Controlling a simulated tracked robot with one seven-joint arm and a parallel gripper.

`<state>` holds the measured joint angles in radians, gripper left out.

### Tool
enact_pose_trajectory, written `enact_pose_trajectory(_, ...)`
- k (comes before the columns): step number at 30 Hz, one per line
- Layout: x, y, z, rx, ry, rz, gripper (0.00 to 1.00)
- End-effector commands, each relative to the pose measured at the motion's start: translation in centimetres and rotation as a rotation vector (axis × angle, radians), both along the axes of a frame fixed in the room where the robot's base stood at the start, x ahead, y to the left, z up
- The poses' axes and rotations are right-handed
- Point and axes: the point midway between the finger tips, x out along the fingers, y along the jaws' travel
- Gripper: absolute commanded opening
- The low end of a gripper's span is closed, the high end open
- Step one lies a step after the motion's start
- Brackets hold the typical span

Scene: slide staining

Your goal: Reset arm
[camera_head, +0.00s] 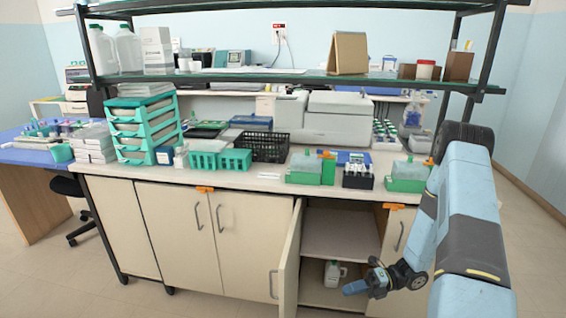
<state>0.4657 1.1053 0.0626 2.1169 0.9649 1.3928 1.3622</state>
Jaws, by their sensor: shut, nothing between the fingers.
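My blue and black arm (470,210) comes in at the right of the head view and bends down and back to the left. My gripper (347,290) hangs low in front of the open cabinet (340,245), its tip pointing left. It looks shut, with nothing between the fingers. A white bottle with a green top (333,272) stands inside on the cabinet's bottom, just above and behind the gripper in the picture. Whether the gripper is partly inside the cabinet cannot be told.
The cabinet door (288,262) stands open to the left of my gripper. Orange latches (393,206) sit along the counter's front edge. The counter holds green racks (311,168), a black basket (263,147) and a grey machine (338,120). Open floor lies front left.

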Motion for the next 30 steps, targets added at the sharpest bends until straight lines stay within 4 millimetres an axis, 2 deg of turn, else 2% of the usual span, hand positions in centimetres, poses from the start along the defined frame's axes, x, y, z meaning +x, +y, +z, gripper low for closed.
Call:
enact_pose_trajectory(1, 0.3, 0.0, 1.4, -0.021, -0.056, 0.031, 0.0)
enact_pose_trajectory(13, 0.5, -0.2, 10.4, -0.147, -0.49, 0.294, 0.0)
enact_pose_trajectory(30, -1.6, 0.0, 22.1, -0.282, -1.081, 0.722, 0.0)
